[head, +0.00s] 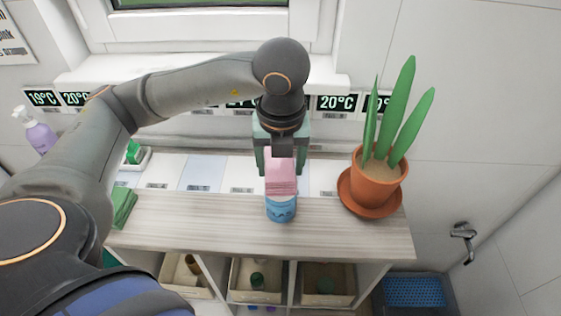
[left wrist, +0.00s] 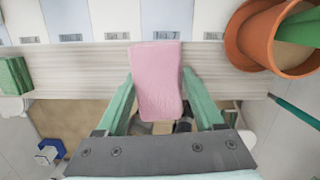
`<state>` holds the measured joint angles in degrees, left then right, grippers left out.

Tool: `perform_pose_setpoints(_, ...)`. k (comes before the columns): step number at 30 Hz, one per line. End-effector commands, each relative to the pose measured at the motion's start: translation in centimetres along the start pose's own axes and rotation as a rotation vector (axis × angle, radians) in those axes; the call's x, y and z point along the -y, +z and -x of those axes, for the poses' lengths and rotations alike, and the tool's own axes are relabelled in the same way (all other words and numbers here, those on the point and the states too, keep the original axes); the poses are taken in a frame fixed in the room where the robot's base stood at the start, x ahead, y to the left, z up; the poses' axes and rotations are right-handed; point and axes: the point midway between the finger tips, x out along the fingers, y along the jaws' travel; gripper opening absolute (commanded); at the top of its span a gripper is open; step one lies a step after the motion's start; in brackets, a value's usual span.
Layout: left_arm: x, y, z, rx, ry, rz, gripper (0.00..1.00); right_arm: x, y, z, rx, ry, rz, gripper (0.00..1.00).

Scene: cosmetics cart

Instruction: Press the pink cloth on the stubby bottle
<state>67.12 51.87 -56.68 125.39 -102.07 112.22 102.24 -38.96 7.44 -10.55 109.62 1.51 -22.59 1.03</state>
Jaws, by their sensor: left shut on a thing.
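A pink folded cloth (head: 281,182) is held in my left gripper (head: 281,165), whose green fingers are shut on its two sides. The cloth also shows in the left wrist view (left wrist: 157,70) between the fingers (left wrist: 158,78). A short blue bottle (head: 281,210) stands upright on the wooden cart top, directly below the cloth in the head view. The cloth's lower edge hides the bottle's top; I cannot tell whether they touch. The left wrist view does not show the bottle. My right gripper is not in view.
A green folded cloth (head: 122,208) lies at the left end of the wooden top (head: 180,215). A purple pump bottle (head: 40,135) stands farther left. Bins fill the shelf below.

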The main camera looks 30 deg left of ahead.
Motion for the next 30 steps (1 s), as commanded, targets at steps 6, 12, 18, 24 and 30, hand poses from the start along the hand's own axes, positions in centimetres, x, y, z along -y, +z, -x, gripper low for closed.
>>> perform_pose_setpoints(6,0.01,0.01,0.0,0.0,0.0,0.0,0.25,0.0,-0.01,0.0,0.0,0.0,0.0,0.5)
perform_pose_setpoints(12,0.01,-0.02,-0.17,0.0,0.0,0.0,0.25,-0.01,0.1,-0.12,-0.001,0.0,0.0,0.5)
perform_pose_setpoints(18,0.02,-0.06,-0.41,0.0,0.0,0.0,0.25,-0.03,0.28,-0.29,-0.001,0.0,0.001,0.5)
perform_pose_setpoints(24,0.02,-0.1,-0.65,0.0,0.0,0.0,0.25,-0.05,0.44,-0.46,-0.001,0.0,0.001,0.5)
perform_pose_setpoints(30,0.02,-0.14,-0.88,0.0,0.0,0.0,0.25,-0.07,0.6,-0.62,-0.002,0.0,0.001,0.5)
